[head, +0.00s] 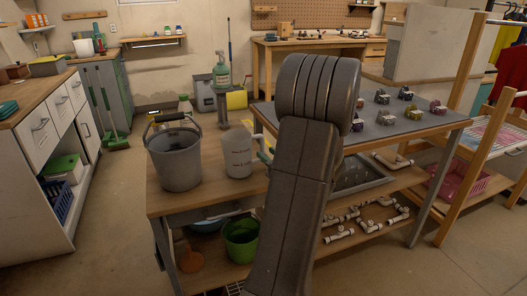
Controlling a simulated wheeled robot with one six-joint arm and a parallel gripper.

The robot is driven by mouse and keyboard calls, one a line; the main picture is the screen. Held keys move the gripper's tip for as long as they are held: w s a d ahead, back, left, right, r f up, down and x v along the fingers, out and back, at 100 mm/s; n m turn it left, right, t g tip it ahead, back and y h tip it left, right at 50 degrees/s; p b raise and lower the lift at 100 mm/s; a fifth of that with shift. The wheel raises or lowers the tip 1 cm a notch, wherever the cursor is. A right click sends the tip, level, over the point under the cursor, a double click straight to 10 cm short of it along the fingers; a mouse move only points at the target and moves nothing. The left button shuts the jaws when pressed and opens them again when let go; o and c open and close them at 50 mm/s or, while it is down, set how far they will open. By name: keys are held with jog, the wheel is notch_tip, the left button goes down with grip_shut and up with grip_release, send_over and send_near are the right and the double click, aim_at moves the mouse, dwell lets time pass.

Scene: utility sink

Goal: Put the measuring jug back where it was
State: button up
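The measuring jug (238,153) is pale and translucent with dark markings. It appears upright on the wooden top of the sink bench (215,194), just right of a grey bucket (176,160). Its right side lies close to my dark arm in the picture, and I cannot tell whether anything touches it there. My gripper is hidden behind my own arm link, which fills the middle of the head view.
A metal sink basin (362,176) is right of my arm. Several small objects sit on the grey table (430,124) behind. A green bucket (241,240) and white pipes (365,222) are on the lower shelf.

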jog(key=v, duration=0.8)
jog(key=shift+s, duration=0.25)
jog(key=shift+r+p, duration=0.1)
jog(key=shift+p, duration=0.2)
